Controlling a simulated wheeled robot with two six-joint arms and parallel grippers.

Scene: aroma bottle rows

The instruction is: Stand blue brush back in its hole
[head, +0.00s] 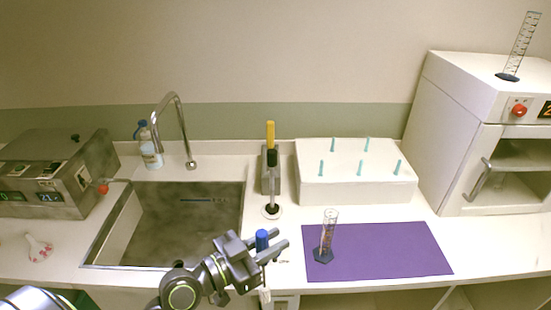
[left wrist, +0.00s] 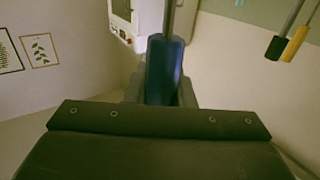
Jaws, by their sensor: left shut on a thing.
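My left gripper (head: 275,244) is shut on the blue brush (head: 262,240) near the counter's front edge, in front of the brush holder. In the left wrist view the brush's blue handle (left wrist: 165,72) is between the fingers, with a thin metal rod running up out of frame. The grey brush holder (head: 264,182) stands on the counter behind the gripper. A yellow-handled brush (head: 270,133) and a black-handled brush (head: 272,158) stand upright at it; both handles also show in the left wrist view. The holder's holes are too small to make out. My right gripper is not in view.
The sink (head: 170,225) lies left of the holder. A white rack (head: 350,187) with several teal pegs stands to its right. A graduated cylinder (head: 328,236) stands on the purple mat (head: 385,250), close to the right of my gripper.

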